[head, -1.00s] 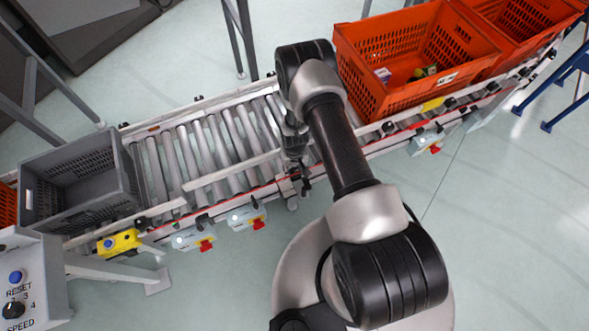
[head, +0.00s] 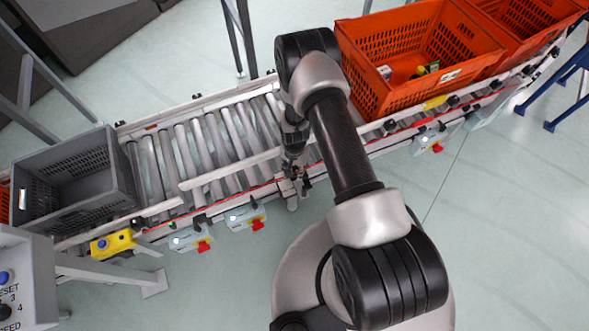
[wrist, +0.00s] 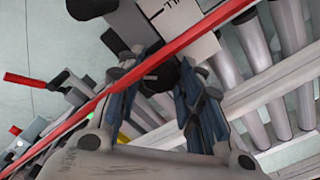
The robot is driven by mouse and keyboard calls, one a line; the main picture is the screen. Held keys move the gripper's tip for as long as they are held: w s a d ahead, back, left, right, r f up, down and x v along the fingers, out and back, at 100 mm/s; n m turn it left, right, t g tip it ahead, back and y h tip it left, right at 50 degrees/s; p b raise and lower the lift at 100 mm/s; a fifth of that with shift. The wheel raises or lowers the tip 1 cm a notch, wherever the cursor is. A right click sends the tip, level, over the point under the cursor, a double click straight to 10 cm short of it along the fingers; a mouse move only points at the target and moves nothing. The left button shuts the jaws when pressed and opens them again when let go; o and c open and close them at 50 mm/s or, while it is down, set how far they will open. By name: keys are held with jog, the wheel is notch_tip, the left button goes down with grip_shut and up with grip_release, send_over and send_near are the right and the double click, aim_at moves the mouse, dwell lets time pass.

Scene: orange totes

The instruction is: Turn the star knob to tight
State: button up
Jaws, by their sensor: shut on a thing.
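The star knob (wrist: 162,76) is dark and sits at the conveyor's side rail, between my fingertips in the wrist view. My gripper (wrist: 160,84) is shut on it, with one finger on each side. A small light mark shows on or beside the knob; I cannot read the setting. In the head view my gripper (head: 298,181) is at the near rail of the roller conveyor (head: 205,150), and the knob there is too small and hidden to make out.
A red strip (wrist: 190,40) runs along the rail close to my fingers. Another black knob (wrist: 88,8) is nearby. A grey tote (head: 75,185) stands at the left, an orange tote (head: 400,98) at the right. Switch boxes with red handles (head: 257,224) hang below the rail.

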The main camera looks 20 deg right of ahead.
jog(key=m+b, duration=0.1)
jog(key=m, duration=0.3)
jog(key=shift+m, duration=0.3)
jog(key=m+b, duration=0.1)
jog(key=m, duration=0.2)
jog(key=shift+m, duration=0.4)
jog(key=m, duration=0.3)
jog(key=shift+m+b, duration=0.3)
jog(key=shift+b, duration=0.05)
jog(key=shift+m, duration=1.8)
jog(key=o, duration=1.1)
jog(key=shift+r, duration=0.1)
